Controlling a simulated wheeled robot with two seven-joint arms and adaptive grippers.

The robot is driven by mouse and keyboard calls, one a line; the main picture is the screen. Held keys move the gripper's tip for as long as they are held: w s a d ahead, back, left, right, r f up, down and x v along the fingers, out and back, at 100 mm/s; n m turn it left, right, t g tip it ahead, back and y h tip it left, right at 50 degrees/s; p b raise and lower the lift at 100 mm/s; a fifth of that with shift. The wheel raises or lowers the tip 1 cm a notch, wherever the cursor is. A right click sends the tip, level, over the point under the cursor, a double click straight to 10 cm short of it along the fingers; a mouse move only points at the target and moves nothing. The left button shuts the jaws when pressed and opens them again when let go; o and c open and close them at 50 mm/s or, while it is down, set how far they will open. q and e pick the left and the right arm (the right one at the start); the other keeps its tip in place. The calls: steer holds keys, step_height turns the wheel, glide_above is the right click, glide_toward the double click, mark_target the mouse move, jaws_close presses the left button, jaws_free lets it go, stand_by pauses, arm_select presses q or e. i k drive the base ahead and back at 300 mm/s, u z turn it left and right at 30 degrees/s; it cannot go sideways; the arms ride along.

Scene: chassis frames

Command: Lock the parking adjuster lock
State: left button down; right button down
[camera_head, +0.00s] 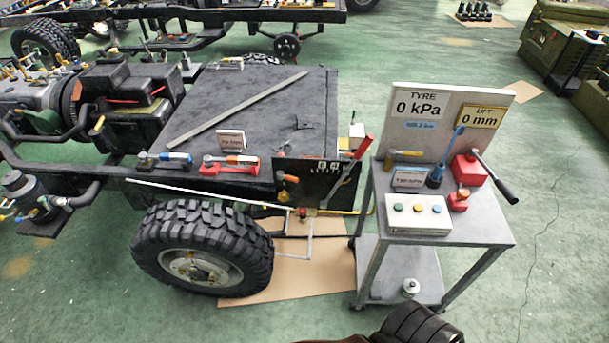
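No part is legibly marked as the parking adjuster lock, so I cannot tell which one it is. On the chassis, a black panel (308,174) with small white markings carries a red-gripped lever (350,170), which leans up to the right. A small orange-ended part (288,179) is at the panel's left side. Neither gripper can be made out.
A grey cart (460,233) at right bears a display board (450,107) reading 0 kPa and 0 mm, a button box (420,213) and a red unit (468,168) with a black-gripped lever. A large tyre (203,248) is in front. A dark ribbed object (418,325) is at the bottom edge.

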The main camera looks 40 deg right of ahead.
mark_target(280, 174)
steer(key=z, duration=0.9)
